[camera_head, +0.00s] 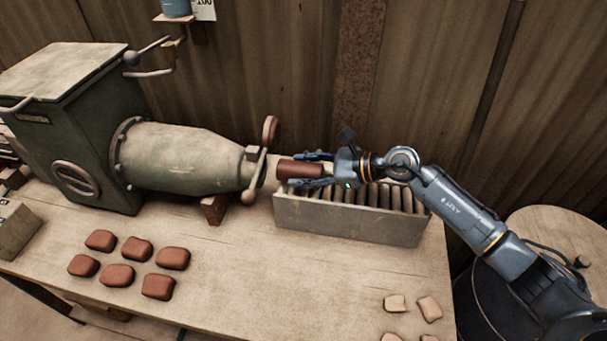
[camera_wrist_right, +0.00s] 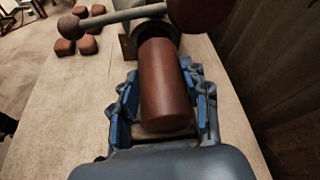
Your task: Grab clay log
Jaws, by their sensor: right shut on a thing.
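A reddish-brown clay log (camera_head: 298,169) lies level at the outlet end of the green press (camera_head: 185,158). My right gripper (camera_head: 310,170) reaches in from the right, with one finger on each side of the log, and is shut on it. In the right wrist view the clay log (camera_wrist_right: 166,85) sits between the blue-padded fingers of my right gripper (camera_wrist_right: 163,100). Its far end is close to the press mouth, and I cannot tell whether it still touches. My left gripper is not in view.
A grey slatted tray (camera_head: 350,222) stands beneath my right gripper. Several red-brown clay blocks (camera_head: 136,249) lie on the table (camera_head: 250,290) at the left front, and pale pieces (camera_head: 395,303) lie at the right front. A crank handle (camera_head: 262,165) crosses the press outlet. A wooden wall stands behind.

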